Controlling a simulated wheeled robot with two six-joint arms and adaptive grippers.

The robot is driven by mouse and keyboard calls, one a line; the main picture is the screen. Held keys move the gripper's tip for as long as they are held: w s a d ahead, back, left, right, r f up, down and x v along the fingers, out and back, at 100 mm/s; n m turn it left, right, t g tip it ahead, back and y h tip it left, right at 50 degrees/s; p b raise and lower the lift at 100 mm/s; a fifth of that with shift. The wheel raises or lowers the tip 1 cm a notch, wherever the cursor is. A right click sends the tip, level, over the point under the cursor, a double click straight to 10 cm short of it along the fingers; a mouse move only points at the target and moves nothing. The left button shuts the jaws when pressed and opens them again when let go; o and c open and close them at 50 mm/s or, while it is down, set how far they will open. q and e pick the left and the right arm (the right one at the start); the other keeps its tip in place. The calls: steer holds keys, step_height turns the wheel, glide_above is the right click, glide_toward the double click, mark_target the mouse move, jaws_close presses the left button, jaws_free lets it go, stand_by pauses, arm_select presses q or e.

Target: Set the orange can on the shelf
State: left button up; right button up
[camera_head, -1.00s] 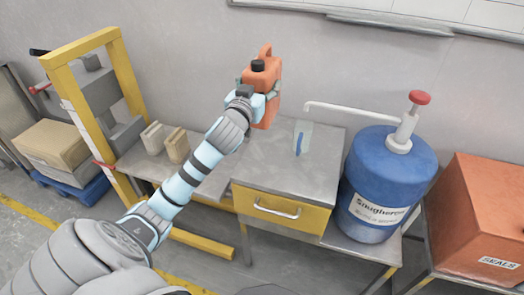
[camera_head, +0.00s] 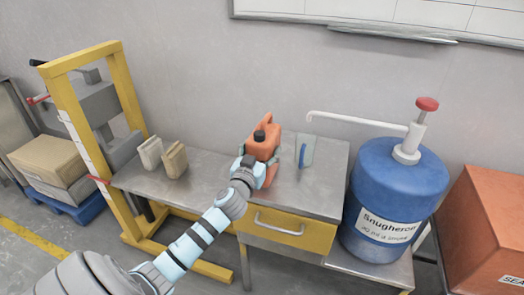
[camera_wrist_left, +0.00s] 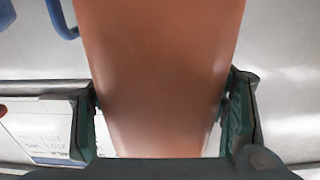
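The orange can (camera_head: 262,146), with a black cap and a looped handle at its top, is upright over the metal bench top with the yellow drawer. My left gripper (camera_head: 258,167) is shut around its body. In the left wrist view the can (camera_wrist_left: 160,70) fills the middle, with a finger of the left gripper (camera_wrist_left: 162,118) against each side. The can's base is partly hidden by the gripper, so I cannot tell whether it touches the metal top (camera_head: 312,192). My right gripper is not in view.
A clear item with a blue strip (camera_head: 303,154) stands just right of the can. A blue drum (camera_head: 392,190) with a pump is farther right, beside an orange box (camera_head: 487,235).

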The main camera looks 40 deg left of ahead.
arm_select(q)
steer(key=shift+o, duration=1.3)
steer(key=v, duration=1.2)
